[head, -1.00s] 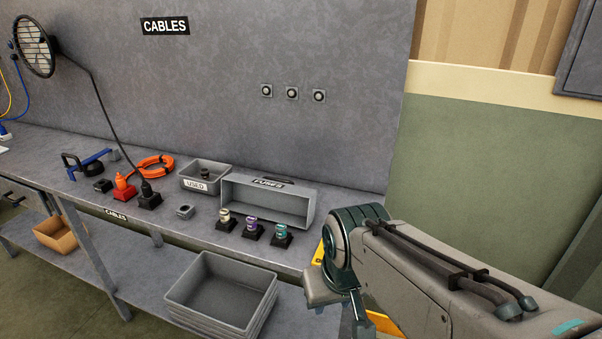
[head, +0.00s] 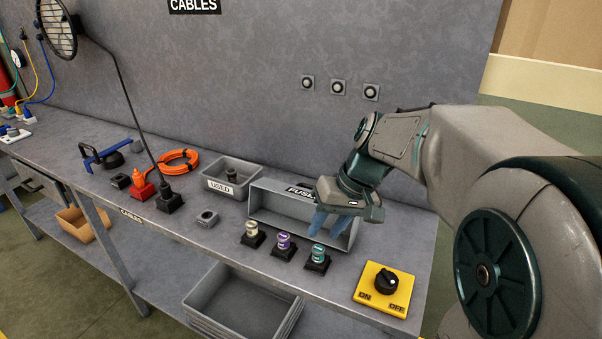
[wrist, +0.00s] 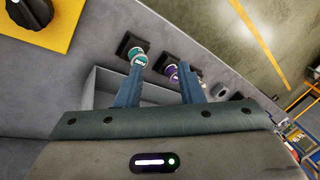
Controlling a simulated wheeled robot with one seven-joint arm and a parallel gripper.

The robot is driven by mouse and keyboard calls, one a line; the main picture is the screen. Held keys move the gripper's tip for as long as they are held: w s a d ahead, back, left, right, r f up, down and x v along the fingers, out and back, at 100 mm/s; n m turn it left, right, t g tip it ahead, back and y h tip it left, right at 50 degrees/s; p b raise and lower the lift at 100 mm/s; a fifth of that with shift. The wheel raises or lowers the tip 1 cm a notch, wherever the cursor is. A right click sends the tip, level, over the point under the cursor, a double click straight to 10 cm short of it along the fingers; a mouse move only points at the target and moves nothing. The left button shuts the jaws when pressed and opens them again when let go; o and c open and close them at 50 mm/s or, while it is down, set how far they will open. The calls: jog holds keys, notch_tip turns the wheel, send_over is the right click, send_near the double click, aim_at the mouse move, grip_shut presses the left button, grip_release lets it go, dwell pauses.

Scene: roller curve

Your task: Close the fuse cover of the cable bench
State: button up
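The grey fuse cover (head: 272,205) on the cable bench (head: 205,240) shows as an open-fronted, box-like shape with a FUSES label on its upper edge. Its hollow inside faces the front, behind the cream fuse (head: 250,229), purple fuse (head: 283,241) and teal fuse (head: 317,253), each in a black socket. My gripper (head: 322,226) hangs in front of the cover's right part and hides some of it. In the wrist view the two blue fingers (wrist: 160,82) are apart with nothing held. Whether they touch the cover cannot be told.
A yellow ON/OFF switch plate (head: 385,288) lies right of the fuses. The bench's back wall (head: 250,80) rises close behind.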

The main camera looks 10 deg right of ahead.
aim_at(307, 207)
jog(key=w+y, duration=0.1)
jog(key=w, duration=0.3)
jog(key=w+d+n+y+b, duration=0.1)
jog(key=w+y, duration=0.1)
jog(key=w, duration=0.2)
jog(key=w+f+y+b, duration=0.1)
jog(key=w+y, duration=0.1)
jog(key=w, duration=0.2)
jog(key=shift+w+d+n, duration=0.3)
jog(key=shift+w+d, duration=0.1)
jog(key=w+d+n+t+y+b, duration=0.25)
jog(key=w+d+y, duration=0.25)
jog(key=w+d, duration=0.4)
jog(key=shift+m+t, duration=0.25)
jog(key=f, duration=0.5)
jog(key=a+f, duration=0.1)
jog(key=f, duration=0.1)
jog(key=shift+w+f+p, duration=0.25)
jog(key=shift+f+p, duration=0.05)
jog(key=shift+f, duration=0.05)
jog(key=p+x, duration=0.1)
jog(key=x, duration=0.6)
jog(key=shift+a, duration=0.35)
jog(key=shift+c, duration=0.3)
grip_shut()
